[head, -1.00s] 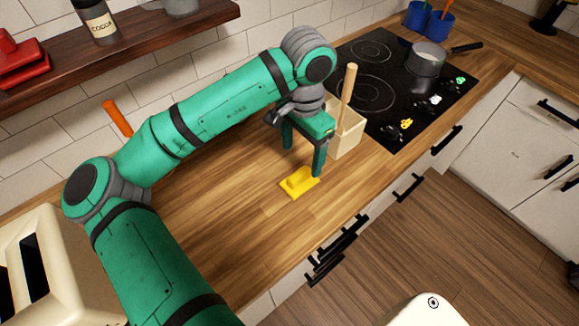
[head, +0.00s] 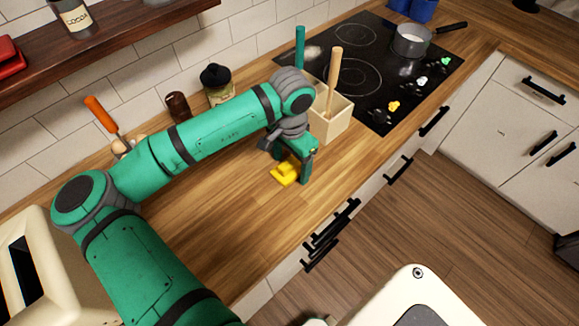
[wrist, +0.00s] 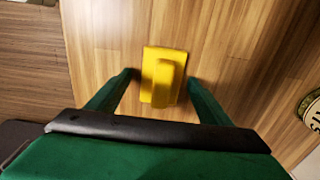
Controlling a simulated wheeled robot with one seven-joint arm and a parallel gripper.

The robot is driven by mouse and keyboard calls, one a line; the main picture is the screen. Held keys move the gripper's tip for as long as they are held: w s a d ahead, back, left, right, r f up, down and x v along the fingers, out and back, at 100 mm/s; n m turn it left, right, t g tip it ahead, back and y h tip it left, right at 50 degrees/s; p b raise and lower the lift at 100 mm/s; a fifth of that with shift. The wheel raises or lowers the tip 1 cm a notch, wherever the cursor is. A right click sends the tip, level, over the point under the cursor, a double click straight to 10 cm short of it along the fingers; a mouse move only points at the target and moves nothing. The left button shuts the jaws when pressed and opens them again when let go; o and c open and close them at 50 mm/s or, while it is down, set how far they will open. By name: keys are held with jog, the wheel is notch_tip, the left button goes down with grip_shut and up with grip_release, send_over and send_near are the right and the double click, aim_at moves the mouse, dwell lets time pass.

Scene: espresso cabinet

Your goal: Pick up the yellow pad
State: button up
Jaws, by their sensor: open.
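The yellow pad (head: 285,174) lies on the wooden counter (head: 215,220), near its front edge. It has a raised grip along its top. In the wrist view the yellow pad (wrist: 160,76) sits between the two green fingers, with a gap showing on each side. My gripper (head: 293,172) is low over the pad, pointing down, and its near finger hides part of the pad in the head view. My gripper (wrist: 162,82) is open and holds nothing.
A cream utensil box (head: 330,120) with wooden and green handles stands just behind my gripper. The black cooktop (head: 365,70) with a pot (head: 411,42) lies beyond. Jars (head: 218,88) stand by the wall. The counter left of the pad is clear.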

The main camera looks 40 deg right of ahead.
aim_at(290, 161)
jog(key=shift+f, duration=0.1)
jog(key=shift+c, duration=0.6)
jog(key=c, duration=1)
jog(key=shift+w+a, duration=0.1)
jog(key=shift+r, duration=0.5)
notch_tip(290, 161, up, 2)
jog(key=shift+r, duration=0.2)
jog(key=s+d+r, duration=0.1)
jog(key=s+r, duration=0.2)
jog(key=s, duration=0.1)
jog(key=s+d+r, duration=0.2)
jog(key=s+r, duration=0.1)
jog(key=s, duration=0.2)
jog(key=s+d+r, duration=0.1)
jog(key=s+r, duration=0.2)
jog(key=s, duration=0.1)
jog(key=shift+s+d+r, duration=0.2)
jog(key=shift+s+r, duration=0.05)
jog(key=shift+r, duration=0.1)
